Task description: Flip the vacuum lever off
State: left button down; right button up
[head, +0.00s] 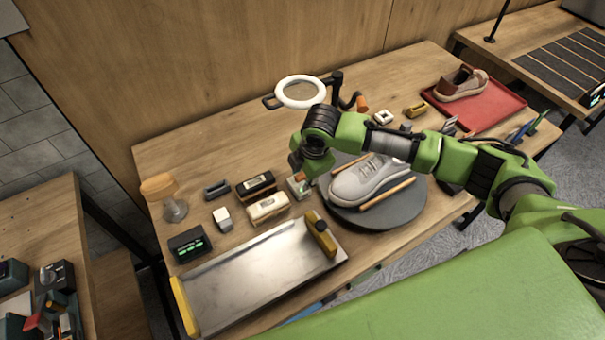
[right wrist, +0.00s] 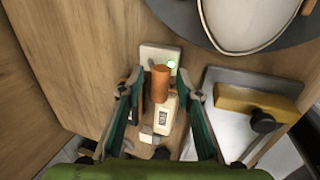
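The vacuum control is a small pale box (right wrist: 158,56) with a lit green light and an upright orange lever knob (right wrist: 160,78). In the head view the box (head: 297,187) sits on the table just left of the grey turntable, partly hidden by my right gripper (head: 300,168). In the right wrist view my right gripper (right wrist: 159,84) is open. Its fingers stand on either side of the orange knob, with visible gaps, and appear apart from it. How far the fingertips are above the box is hard to tell. My left gripper is not in view.
A grey sneaker (head: 368,181) and wooden sticks lie on the round turntable (head: 400,211). A ring lamp (head: 300,92) stands behind.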

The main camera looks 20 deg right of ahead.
grip_shut()
jog(key=shift+w+r+g+p, duration=0.3)
jog(key=shift+g+p, duration=0.2)
jog(key=shift+p, duration=0.35)
jog(key=shift+w+a, duration=0.1)
jog(key=shift+w+g+h+p, duration=0.3)
jog(key=shift+w+g, duration=0.05)
jog(key=shift+g, duration=0.45)
jog(key=shift+w+a+g+b, duration=0.15)
jog(key=shift+w+g+b, duration=0.3)
jog(key=shift+g, duration=0.35)
jog(key=shift+s, duration=0.1)
